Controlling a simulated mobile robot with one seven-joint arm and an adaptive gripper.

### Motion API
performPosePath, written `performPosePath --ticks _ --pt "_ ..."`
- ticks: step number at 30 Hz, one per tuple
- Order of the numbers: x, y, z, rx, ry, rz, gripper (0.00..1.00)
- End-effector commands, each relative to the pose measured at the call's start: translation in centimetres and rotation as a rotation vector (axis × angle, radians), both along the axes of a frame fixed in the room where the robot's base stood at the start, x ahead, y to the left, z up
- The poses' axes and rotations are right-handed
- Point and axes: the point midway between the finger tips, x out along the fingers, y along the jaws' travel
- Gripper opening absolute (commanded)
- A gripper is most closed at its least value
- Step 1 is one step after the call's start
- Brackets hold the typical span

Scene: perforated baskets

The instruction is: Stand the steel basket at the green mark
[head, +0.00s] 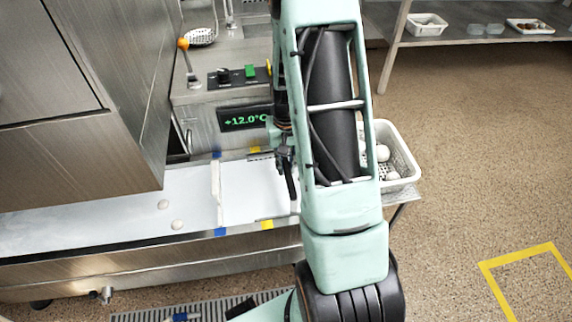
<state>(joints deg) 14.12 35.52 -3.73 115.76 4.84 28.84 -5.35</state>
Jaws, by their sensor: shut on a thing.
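My gripper (289,188) points down over the pale conveyor bed, just left of my arm. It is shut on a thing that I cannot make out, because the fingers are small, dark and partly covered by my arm. A pale perforated basket (405,168) with white round items in it stands right of my arm, its left part hidden. I cannot tell whether it is steel. No basket that is clearly steel shows, and no green floor or bed mark is visible. Blue marks (220,232) and yellow marks (267,225) lie along the bed edges.
A steel cabinet (80,100) rises at the left. Two pale round pieces (177,225) lie on the bed. A control box with a green switch (250,71) and a display (245,117) stands behind. A yellow floor outline (520,256) is at the right, with bare floor around it.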

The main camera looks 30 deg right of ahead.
Motion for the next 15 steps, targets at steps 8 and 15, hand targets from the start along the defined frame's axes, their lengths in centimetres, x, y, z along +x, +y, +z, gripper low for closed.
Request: performPosePath --ticks 8,15 --pt "0.07 -0.02 -0.13 -0.001 -0.002 0.0 0.0" --pt "0.05 -0.01 -0.14 0.0 -0.001 0.0 0.34"
